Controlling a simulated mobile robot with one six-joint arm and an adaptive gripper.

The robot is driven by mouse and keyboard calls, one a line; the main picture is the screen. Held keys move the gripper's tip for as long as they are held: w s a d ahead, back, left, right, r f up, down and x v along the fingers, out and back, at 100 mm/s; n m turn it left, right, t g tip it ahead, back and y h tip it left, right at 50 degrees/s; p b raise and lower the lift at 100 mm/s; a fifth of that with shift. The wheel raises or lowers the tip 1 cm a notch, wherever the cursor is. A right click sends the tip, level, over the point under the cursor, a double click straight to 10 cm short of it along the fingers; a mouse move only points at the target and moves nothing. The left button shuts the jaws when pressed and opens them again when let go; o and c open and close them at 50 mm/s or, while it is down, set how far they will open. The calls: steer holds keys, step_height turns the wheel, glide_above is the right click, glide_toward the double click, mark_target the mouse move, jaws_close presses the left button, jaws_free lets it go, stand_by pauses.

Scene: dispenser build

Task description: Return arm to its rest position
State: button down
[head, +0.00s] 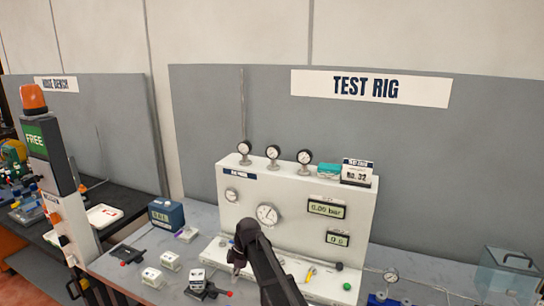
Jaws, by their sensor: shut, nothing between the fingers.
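My dark arm rises from the bottom middle of the head view, in front of the test rig panel. My gripper (237,270) shows as a small dark shape just left of the arm's upper end, partly hidden behind it. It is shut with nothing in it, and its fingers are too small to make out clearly. The arm and gripper cover part of the lower panel and the bench edge.
The white rig panel (350,205) with gauges and displays stands on the grey bench (130,270). Small white boxes (171,261), black red-tipped fittings (127,254) and a blue device (166,215) lie left. A beacon post (50,165) stands far left; a clear box (510,275) is right.

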steer(key=s+d+f+m+h, duration=0.1)
steer(key=s+d+m, duration=0.4)
steer(key=d, duration=0.5)
steer(key=s+d+m+t+h+b, duration=0.1)
steer(key=s+d+m, duration=0.5)
steer(key=d+m, duration=0.3)
steer(key=s+d+f+m+h, duration=0.1)
steer(key=s+d+m, duration=0.5)
steer(key=d, duration=0.5)
steer(key=shift+d+f+m+t+b, duration=0.15)
steer(key=shift+f+m+t+b, duration=0.2)
steer(key=shift+m, duration=0.25)
